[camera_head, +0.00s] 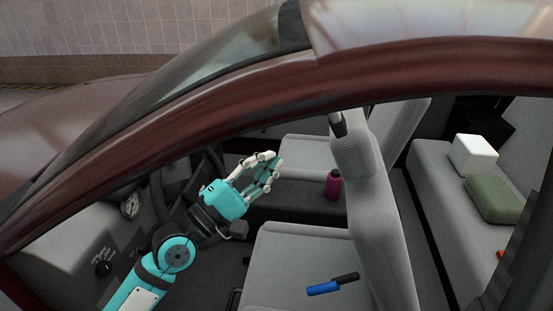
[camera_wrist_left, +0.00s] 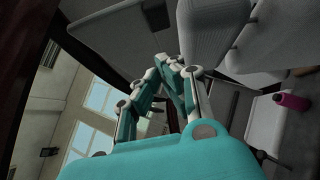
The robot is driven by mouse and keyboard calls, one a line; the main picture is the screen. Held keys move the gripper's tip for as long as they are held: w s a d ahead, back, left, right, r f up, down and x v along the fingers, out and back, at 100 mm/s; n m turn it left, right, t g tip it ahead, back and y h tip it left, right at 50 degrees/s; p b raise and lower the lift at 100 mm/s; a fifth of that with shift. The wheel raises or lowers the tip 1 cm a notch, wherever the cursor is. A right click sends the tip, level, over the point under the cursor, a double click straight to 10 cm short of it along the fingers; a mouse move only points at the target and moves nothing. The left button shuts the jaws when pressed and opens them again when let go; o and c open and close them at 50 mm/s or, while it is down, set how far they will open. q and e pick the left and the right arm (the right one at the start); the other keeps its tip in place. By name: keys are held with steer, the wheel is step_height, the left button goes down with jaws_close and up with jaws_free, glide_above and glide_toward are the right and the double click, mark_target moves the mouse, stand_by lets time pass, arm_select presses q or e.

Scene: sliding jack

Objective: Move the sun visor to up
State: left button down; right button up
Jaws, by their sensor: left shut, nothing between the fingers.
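My left gripper (camera_head: 272,170) reaches through the side window opening into the cabin, between the steering wheel and the front seats. Its white and teal fingers point up and to the right, are shut and hold nothing. In the left wrist view the fingers (camera_wrist_left: 165,65) come together in front of grey seat shapes, apart from the bottle. My right gripper is in neither view.
The steering wheel (camera_head: 160,198) is beside my arm. A magenta bottle (camera_head: 333,185) stands by the far seat. A blue-handled item (camera_head: 323,288) lies on the near seat (camera_head: 290,255). A white box (camera_head: 474,154) and green cushion-like block (camera_head: 493,198) are on the rear seat.

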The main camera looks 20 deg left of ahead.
arm_select(q)
steer(key=w+d+r+p, duration=0.4)
steer(key=w+d, duration=0.2)
steer(key=d, duration=0.1)
steer(key=shift+w+r, duration=0.25)
steer(key=shift+w, duration=0.15)
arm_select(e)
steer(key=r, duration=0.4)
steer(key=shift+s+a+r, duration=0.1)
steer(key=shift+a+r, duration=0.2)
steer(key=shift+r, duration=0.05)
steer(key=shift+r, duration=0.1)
